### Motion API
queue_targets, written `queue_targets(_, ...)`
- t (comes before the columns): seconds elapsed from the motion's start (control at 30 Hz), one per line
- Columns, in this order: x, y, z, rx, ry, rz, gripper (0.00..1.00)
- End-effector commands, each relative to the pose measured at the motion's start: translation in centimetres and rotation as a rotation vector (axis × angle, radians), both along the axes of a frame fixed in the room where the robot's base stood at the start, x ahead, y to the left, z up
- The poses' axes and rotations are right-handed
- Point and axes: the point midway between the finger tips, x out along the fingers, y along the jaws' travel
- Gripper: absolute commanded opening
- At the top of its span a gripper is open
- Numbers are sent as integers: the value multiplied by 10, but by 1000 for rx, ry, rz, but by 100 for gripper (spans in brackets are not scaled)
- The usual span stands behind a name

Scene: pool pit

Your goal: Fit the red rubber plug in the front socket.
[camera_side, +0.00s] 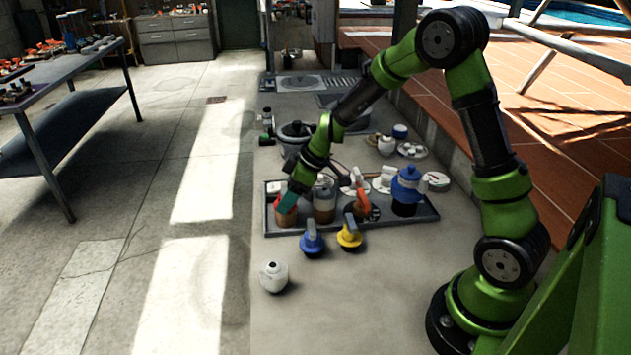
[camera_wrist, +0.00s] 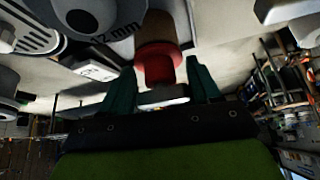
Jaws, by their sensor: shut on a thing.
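The red rubber plug (camera_wrist: 158,66) is in my gripper (camera_wrist: 162,84), with a pale tab between the two teal fingers. Beyond the plug, in line with it, is a brown cylinder (camera_wrist: 157,27). In the side view my gripper (camera_side: 289,197) points down at the left end of the grey tray (camera_side: 340,228), over an orange-brown cylinder (camera_side: 286,215). The plug looks to be at or against that cylinder's top. I cannot tell how deep it sits, or whether this cylinder is the front socket.
A blue plug (camera_side: 312,241) and a yellow plug (camera_side: 349,235) stand before the tray. A white round jar (camera_side: 273,276) is nearer. A jar with a blue lid (camera_side: 407,188) stands at the tray's right end.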

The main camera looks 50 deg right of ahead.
Motion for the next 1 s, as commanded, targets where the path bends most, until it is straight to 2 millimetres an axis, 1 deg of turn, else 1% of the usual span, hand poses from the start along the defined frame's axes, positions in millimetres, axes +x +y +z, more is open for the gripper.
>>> queue_targets(1.0,0,0,-5,-1,0,0,31)
